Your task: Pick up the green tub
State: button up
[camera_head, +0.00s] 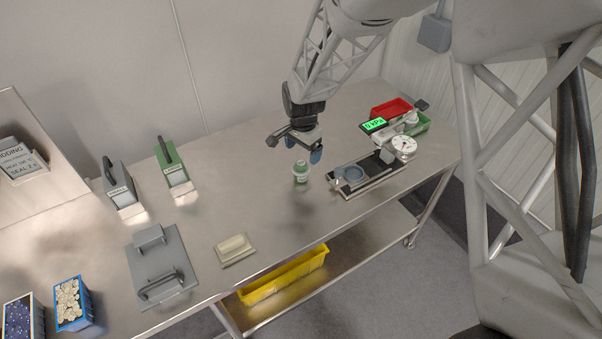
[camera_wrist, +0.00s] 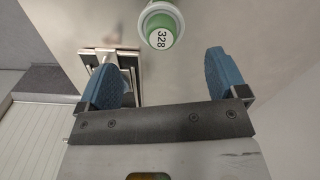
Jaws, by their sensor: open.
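The green tub (camera_head: 300,172) stands upright on the steel table, a small green tub with a white rim and a pale label. The tub's lower part is hidden in the wrist view.
A gauge fixture (camera_head: 366,178) stands just right of the tub. Red (camera_head: 391,109) and green bins sit behind it. A soap-like block (camera_head: 234,248) and a grey plate with a handle (camera_head: 160,268) lie to the left. The table around the tub's left side is clear.

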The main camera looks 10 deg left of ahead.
aim_at(302, 162)
jog(key=shift+f, duration=0.1)
jog(key=shift+f, duration=1.15)
jog(key=shift+f, duration=0.1)
jog(key=shift+s+a+f, duration=0.1)
jog(key=shift+f, duration=1.2)
jog(key=shift+a+f, duration=0.1)
jog(key=shift+f, duration=1.15)
jog(key=c, duration=1)
